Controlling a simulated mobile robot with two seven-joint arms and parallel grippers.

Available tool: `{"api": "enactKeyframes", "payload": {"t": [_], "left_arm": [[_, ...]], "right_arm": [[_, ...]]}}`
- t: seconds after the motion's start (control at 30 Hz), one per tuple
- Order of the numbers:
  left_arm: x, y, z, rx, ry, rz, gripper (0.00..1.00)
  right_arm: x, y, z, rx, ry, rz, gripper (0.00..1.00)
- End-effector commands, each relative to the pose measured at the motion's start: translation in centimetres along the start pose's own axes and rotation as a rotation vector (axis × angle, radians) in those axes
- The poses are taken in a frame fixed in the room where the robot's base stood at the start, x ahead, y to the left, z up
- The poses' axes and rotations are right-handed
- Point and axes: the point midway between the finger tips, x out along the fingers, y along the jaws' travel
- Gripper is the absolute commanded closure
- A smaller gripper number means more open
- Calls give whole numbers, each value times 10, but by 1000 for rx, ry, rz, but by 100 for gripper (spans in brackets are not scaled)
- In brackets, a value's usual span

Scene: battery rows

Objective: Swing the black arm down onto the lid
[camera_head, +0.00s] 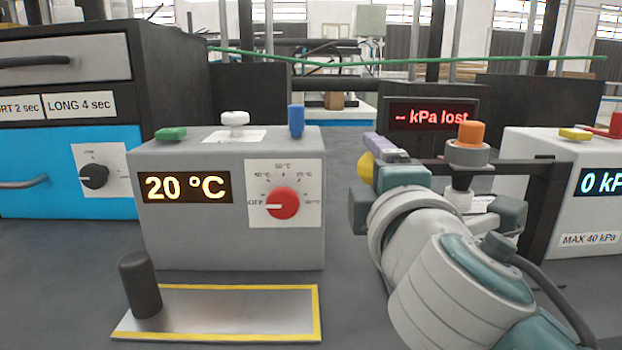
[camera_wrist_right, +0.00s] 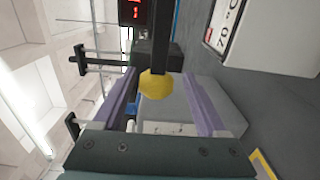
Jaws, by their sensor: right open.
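The black arm (camera_head: 530,172) reaches leftward from a dark upright post on the right in the head view. An orange knob on a grey collar (camera_head: 470,135) sits on it. A yellow faceted knob (camera_head: 366,166) is at its left end; in the right wrist view that knob (camera_wrist_right: 158,85) ends the black bar (camera_wrist_right: 162,40). My right gripper (camera_wrist_right: 163,103) is open, with its purple fingers apart on either side of the knob in that view. Whether they touch it I cannot tell. In the head view my gripper (camera_head: 384,152) overlaps the arm's end. I cannot make out the lid. My left gripper is not in view.
A grey box reading 20 °C (camera_head: 165,240) with a red dial stands left of my right gripper. A yellow-edged plate (camera_head: 230,312) with a dark post lies in front. A grey box reading 0 kPa (camera_head: 590,215) is at right. A red-lettered display (camera_head: 432,116) stands behind.

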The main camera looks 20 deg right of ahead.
Motion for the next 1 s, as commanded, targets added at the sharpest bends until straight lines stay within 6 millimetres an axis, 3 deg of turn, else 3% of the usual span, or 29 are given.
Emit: {"api": "enactKeyframes", "payload": {"t": [0.1, 0.3, 0.77, 0.87, 1.0], "left_arm": [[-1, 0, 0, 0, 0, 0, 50], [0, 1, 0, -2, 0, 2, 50], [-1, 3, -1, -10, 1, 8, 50], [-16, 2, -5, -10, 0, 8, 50], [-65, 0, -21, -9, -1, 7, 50]], "right_arm": [[-26, -1, 0, 2, 1, -4, 25], [-57, -2, 0, 1, 0, -4, 25], [-67, 0, 1, 4, -3, -5, 25], [-70, 6, 12, 64, -35, -49, 25], [-93, 16, 52, 325, -172, -248, 25]]}}
